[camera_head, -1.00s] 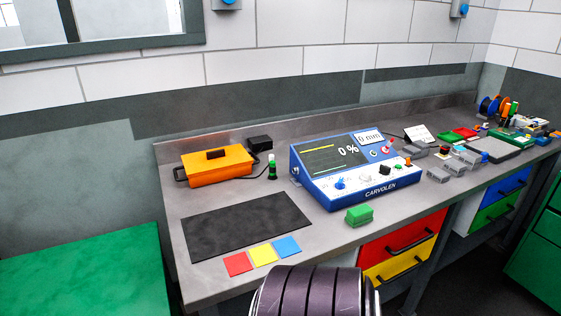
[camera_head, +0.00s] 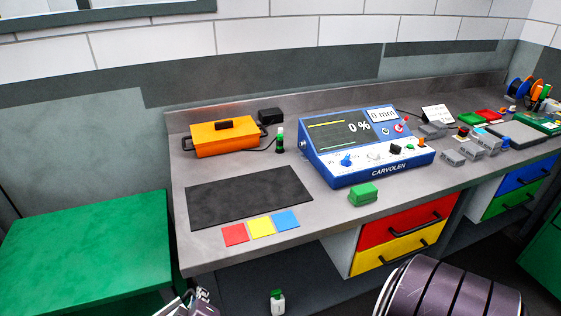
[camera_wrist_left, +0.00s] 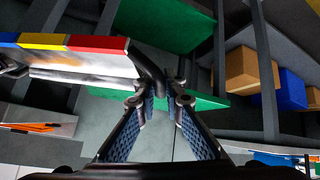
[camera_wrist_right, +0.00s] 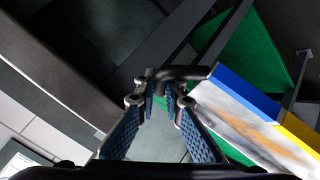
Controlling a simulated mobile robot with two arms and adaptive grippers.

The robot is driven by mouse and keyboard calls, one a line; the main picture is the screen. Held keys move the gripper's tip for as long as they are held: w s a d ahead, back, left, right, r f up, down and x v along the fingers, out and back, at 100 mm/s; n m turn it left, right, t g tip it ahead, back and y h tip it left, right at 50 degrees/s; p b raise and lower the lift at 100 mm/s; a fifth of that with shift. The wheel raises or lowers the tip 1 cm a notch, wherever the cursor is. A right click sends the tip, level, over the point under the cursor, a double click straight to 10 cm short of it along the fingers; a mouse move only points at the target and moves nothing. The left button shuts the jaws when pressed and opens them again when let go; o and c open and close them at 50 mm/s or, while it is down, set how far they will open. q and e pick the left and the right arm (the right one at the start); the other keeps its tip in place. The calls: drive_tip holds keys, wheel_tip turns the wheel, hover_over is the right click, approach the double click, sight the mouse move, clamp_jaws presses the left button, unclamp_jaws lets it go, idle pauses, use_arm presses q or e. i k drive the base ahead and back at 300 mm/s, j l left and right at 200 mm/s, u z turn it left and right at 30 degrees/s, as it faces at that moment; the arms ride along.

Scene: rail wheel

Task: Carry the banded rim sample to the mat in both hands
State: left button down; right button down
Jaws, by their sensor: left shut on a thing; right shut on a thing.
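The banded rim sample shows in the left wrist view (camera_wrist_left: 90,65) as a pale, mottled piece with blue, yellow and red bands on its edge. It also shows in the right wrist view (camera_wrist_right: 235,115). My left gripper (camera_wrist_left: 160,90) is shut on a dark handle at the sample's red end. My right gripper (camera_wrist_right: 161,90) is shut on the dark handle at its blue end. The sample is not visible in the head view. The black mat (camera_head: 250,197) lies flat and bare on the bench's left part.
Red, yellow and blue tiles (camera_head: 260,228) lie along the mat's front edge. An orange case (camera_head: 225,137) stands behind it. A blue instrument (camera_head: 365,145) and a green block (camera_head: 363,194) are to its right. A green-topped surface (camera_head: 90,240) stands left of the bench (camera_head: 200,262).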

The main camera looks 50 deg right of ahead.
sight(247, 193)
drive_tip(key=k+l+z, duration=0.1)
drive_tip(key=z, duration=0.65)
